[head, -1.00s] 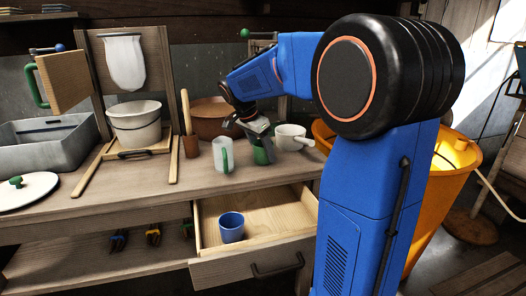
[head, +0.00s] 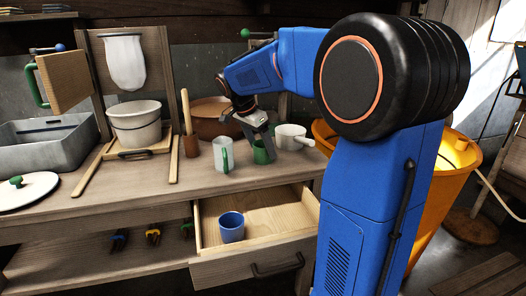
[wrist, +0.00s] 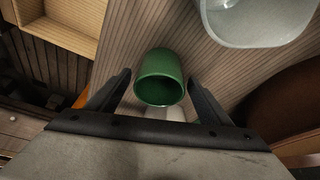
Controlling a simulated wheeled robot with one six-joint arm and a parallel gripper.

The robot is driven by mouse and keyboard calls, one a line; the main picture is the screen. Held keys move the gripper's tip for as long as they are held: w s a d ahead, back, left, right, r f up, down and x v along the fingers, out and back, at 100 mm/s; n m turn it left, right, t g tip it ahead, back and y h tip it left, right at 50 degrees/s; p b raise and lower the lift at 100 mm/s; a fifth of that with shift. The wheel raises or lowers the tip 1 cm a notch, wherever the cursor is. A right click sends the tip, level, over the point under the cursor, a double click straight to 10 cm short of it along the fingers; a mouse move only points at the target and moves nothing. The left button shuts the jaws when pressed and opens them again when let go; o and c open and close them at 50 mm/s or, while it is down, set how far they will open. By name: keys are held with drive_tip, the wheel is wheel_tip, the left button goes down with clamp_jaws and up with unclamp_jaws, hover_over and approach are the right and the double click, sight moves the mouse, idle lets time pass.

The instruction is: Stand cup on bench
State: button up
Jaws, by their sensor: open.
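My gripper (head: 264,141) is open at the green cup, coming down from the upper left. In the wrist view the green cup (wrist: 160,70) lies between the two spread fingers, its mouth facing the camera, with a gap on each side. The finger nearer the head camera hides part of the cup. A blue cup (head: 231,228) stands upright in the open drawer (head: 272,215).
The white pot (head: 291,137) stands close right of the green cup, and a brown bowl (head: 207,118) behind. The front bench strip is clear. An orange bin (head: 440,190) stands at right.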

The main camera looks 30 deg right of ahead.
drive_tip(key=v, duration=0.9)
drive_tip(key=shift+r, duration=0.4)
drive_tip(key=shift+s+a, duration=0.1)
